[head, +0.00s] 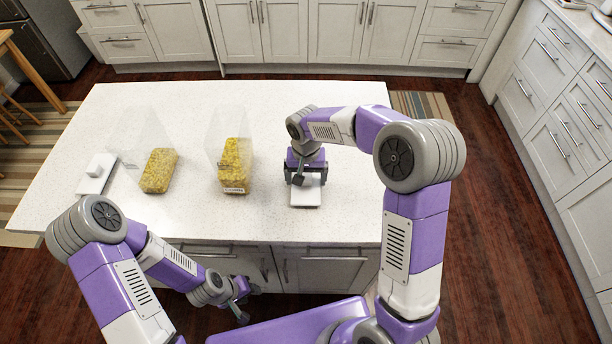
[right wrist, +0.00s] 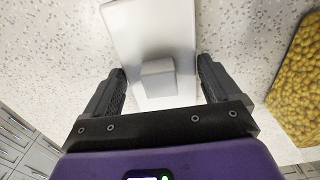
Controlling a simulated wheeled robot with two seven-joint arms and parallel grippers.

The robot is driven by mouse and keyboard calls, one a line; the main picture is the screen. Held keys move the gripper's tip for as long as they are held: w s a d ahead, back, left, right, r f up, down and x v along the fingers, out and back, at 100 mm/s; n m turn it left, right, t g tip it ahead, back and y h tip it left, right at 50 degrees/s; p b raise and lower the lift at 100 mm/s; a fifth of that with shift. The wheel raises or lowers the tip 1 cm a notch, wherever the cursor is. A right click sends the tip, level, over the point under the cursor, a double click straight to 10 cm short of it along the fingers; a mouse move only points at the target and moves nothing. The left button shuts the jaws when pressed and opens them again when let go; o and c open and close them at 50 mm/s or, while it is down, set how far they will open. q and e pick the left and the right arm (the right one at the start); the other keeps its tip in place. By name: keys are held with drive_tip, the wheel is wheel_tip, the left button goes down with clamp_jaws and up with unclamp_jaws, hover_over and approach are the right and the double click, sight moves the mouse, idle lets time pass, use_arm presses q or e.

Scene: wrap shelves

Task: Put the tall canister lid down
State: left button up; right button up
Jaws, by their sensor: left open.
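A flat white lid with a square knob (head: 306,196) lies on the white counter, right of the two canisters. My right gripper (head: 304,181) is just above it. In the right wrist view the lid (right wrist: 150,35) has its knob between my spread fingers (right wrist: 161,84), with a gap on each side. A clear canister with yellow contents (head: 236,165) stands to its left, and a second one (head: 159,171) stands further left. Both look uncovered. Another white lid (head: 97,172) lies at the counter's left. My left gripper (head: 240,300) is open and empty, low in front of the counter.
The counter (head: 300,100) is clear behind the canisters and between the right canister and the near lid. Its front edge runs close below the lid. Cabinets (head: 365,30) stand at the back, beyond a strip of floor.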

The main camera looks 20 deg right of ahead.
drive_tip(key=shift+o, duration=0.6)
drive_tip(key=shift+r, duration=0.2)
wheel_tip(320, 180, up, 12)
drive_tip(key=p, duration=0.2)
